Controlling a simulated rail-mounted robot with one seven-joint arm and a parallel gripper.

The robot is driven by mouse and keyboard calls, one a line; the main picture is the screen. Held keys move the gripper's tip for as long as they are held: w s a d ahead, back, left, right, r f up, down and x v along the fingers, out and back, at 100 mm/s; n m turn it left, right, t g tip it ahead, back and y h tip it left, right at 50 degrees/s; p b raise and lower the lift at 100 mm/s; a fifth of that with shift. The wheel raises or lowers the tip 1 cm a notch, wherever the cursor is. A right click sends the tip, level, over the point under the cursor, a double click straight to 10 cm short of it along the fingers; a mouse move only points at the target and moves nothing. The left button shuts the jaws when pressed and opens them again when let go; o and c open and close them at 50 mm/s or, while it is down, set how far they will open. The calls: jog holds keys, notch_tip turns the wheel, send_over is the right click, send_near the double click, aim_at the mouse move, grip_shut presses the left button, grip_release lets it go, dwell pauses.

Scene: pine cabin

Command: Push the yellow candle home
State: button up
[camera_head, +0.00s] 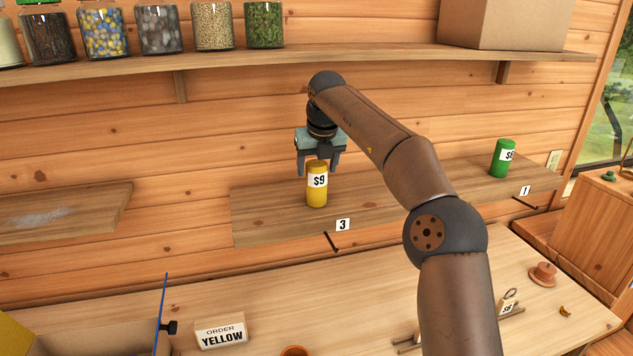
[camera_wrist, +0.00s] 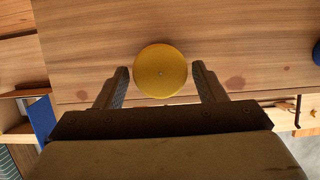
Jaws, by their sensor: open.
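The yellow candle (camera_head: 317,194) stands upright on the wooden wall shelf (camera_head: 262,218), near its left part, with a "$9" label on its side. My gripper (camera_head: 320,170) is open and points down over the candle's top. In the wrist view the round top of the yellow candle (camera_wrist: 160,71) lies just ahead of and between the two open fingertips (camera_wrist: 161,72), with a gap on each side. I cannot tell whether the fingers reach below the candle's top. A "3" tag (camera_head: 343,225) is on the shelf's front edge, just right of the candle.
A green candle (camera_head: 501,158) stands at the shelf's right end, near a "1" tag (camera_head: 525,191). Jars (camera_head: 160,28) and a cardboard box (camera_head: 505,22) sit on the upper shelf. An "ORDER YELLOW" sign (camera_head: 220,335) stands on the bench below. The shelf between the candles is partly hidden by my arm.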

jog(key=shift+c, duration=0.3)
jog(key=c, duration=0.9)
jog(key=shift+r, duration=1.3)
